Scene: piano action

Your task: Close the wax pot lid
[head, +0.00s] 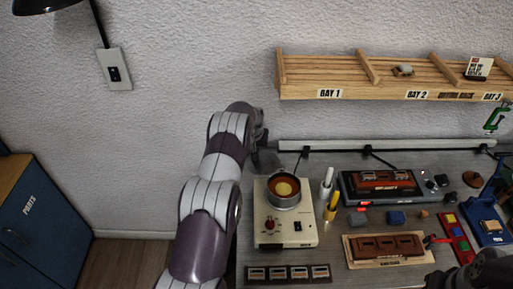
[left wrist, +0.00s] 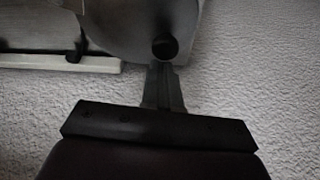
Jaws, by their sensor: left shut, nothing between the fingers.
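The wax pot (head: 284,203) sits on a cream heater unit with a red knob and a dark switch. Its top is uncovered, showing orange wax with a paler middle. The grey lid (head: 267,161) stands raised at the pot's back left, partly behind my left arm. In the left wrist view the lid (left wrist: 120,22) is a large grey disc with a dark round knob (left wrist: 164,47). My left gripper (left wrist: 163,80) is shut and empty, its tips at or very near the knob; contact is unclear. A dark part of my right arm shows at the head view's lower right; its fingers cannot be made out.
White and yellow bottles (head: 327,186) stand right of the pot. Beyond are a dark red-topped device (head: 380,186), a brown block on a wooden board (head: 387,248) and small coloured parts. A wooden shelf (head: 385,92) hangs above. A labelled strip (head: 288,274) lies in front.

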